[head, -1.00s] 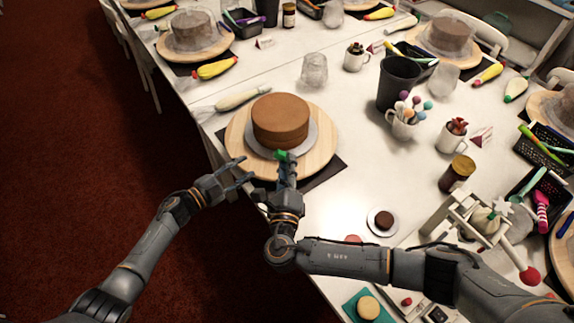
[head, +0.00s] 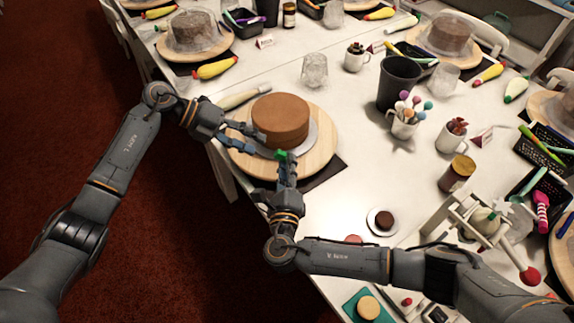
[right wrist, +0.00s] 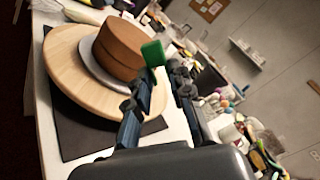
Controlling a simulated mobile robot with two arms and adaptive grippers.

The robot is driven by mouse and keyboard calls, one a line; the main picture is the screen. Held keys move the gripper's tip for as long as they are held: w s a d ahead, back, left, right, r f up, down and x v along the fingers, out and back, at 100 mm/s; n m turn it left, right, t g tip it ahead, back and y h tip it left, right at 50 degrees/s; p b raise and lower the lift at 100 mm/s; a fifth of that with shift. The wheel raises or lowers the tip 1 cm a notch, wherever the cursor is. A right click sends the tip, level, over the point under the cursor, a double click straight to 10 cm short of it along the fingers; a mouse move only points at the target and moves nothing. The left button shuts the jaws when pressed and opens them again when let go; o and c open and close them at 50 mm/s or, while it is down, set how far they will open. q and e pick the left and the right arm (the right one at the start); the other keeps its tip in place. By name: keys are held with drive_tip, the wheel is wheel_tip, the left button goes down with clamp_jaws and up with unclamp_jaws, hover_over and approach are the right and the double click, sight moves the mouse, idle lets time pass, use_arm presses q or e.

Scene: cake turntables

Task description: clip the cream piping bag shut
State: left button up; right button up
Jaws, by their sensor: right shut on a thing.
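The cream piping bag (head: 243,97) lies on the table beyond the turntable, in the head view. My left wrist now hides part of its lower end. My right gripper (head: 283,164) is shut on a small green clip (head: 281,154), held at the near edge of the turntable in front of the cake. The green clip also shows at the fingertips in the right wrist view (right wrist: 152,53). My left gripper (head: 249,138) has its fingers spread over the left part of the turntable, close to the cake's side. I cannot tell whether it touches the cake.
A brown cake (head: 281,118) stands on a silver board on the wooden turntable (head: 318,152). The table between turntable and mug is clear.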

sight(275, 153)
use_arm(q)
drive_tip(key=shift+x, duration=3)
clamp_jaws()
use_arm(e)
drive_tip(key=o, duration=0.8)
drive_tip(key=shift+s+a, duration=0.1)
drive_tip(key=shift+s, duration=3.9)
